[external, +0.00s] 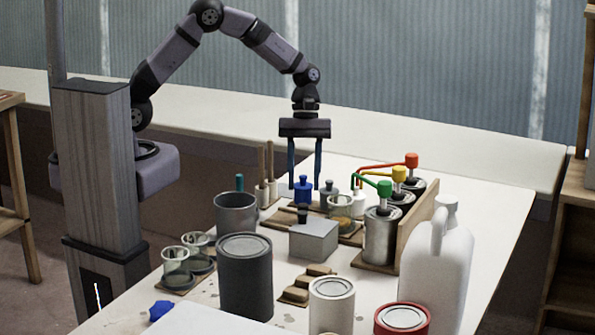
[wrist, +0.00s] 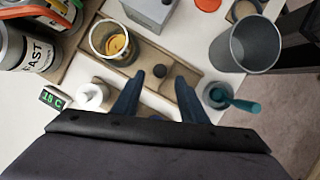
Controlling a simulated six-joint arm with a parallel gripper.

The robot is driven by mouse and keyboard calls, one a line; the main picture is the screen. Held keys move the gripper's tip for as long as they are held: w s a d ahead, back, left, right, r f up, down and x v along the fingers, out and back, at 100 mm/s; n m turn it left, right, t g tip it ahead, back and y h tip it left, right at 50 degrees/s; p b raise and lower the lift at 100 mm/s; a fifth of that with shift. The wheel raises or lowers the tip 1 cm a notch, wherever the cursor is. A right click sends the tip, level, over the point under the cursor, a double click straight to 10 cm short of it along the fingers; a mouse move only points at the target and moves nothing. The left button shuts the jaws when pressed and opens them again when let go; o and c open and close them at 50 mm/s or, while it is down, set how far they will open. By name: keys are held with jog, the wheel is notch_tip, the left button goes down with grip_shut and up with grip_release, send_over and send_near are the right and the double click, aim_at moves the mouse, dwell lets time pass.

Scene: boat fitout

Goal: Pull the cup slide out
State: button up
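The cup slide appears as a wooden tray (wrist: 186,66) with a clear cup (wrist: 114,43) at its left end in the wrist view. The cup has something orange-yellow inside. A small dark knob (wrist: 160,71) stands on the wood right of the cup. In the external view the cup (external: 341,207) sits behind the grey box.
A grey box (external: 314,241) stands in front of the tray. A dark grey cup (external: 236,213) stands to the left. Pump dispensers (external: 382,235) and a white jug (external: 438,265) stand to the right. A white bottle (wrist: 92,96) is close to the left finger.

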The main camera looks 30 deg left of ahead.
aim_at(302, 204)
jog(key=shift+p+x, duration=0.35)
jog(key=shift+x, duration=3.15)
jog(key=shift+c, duration=0.6)
grip_shut()
jog(key=shift+a, duration=0.15)
